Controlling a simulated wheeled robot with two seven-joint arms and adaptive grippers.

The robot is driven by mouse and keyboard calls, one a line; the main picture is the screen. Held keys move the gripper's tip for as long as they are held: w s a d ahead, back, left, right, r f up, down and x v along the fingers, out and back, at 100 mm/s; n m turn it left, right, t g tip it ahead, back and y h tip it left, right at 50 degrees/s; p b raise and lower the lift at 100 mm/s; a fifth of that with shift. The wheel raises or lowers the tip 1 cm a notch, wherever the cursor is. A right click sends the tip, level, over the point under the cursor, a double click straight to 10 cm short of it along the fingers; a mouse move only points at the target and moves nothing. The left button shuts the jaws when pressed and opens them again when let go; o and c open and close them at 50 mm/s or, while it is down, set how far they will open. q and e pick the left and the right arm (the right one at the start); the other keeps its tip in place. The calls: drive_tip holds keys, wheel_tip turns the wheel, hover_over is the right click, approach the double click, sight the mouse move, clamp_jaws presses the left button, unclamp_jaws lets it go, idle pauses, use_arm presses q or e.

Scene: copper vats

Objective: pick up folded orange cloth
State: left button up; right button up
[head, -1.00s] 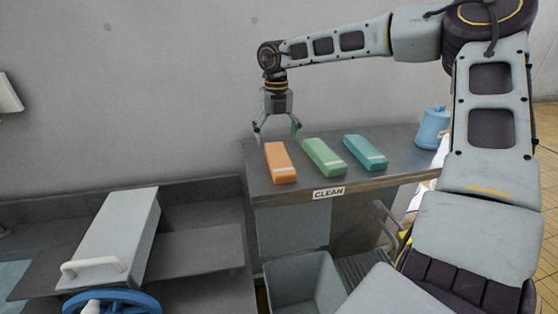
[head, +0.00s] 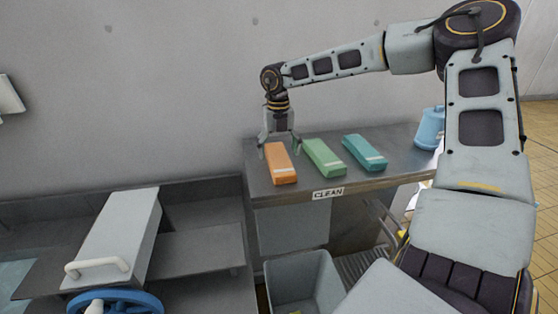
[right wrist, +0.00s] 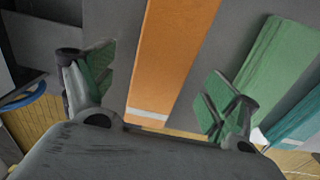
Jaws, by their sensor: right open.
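The folded orange cloth (head: 280,164) is a long flat block with a pale band near its front end. It lies on the left end of the metal table (head: 380,178) marked CLEAN. My right gripper (head: 280,146) points down over its back end, fingers open. In the right wrist view the orange cloth (right wrist: 172,55) runs between the two green-padded fingertips of the right gripper (right wrist: 155,85), with a gap on each side. Contact with the cloth does not show. My left gripper is not in view.
A green cloth (head: 324,158) and a teal cloth (head: 364,152) lie to the right on the table. A blue jug (head: 430,128) stands at its right end. An open grey bin (head: 303,282) stands below the front edge. A wall rises behind the table.

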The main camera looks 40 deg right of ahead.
sight(279, 157)
drive_tip(key=shift+d+f, duration=0.1)
drive_tip(key=shift+f, duration=0.3)
drive_tip(key=shift+f+p, duration=0.4)
drive_tip(key=shift+f, duration=0.75)
drive_tip(key=c, duration=1.3)
drive_tip(key=shift+o, duration=0.2)
drive_tip(key=shift+r, duration=0.15)
drive_tip(key=shift+r+b, duration=1.05)
drive_tip(key=shift+r, duration=3.85)
drive_tip(key=shift+s+f, duration=0.1)
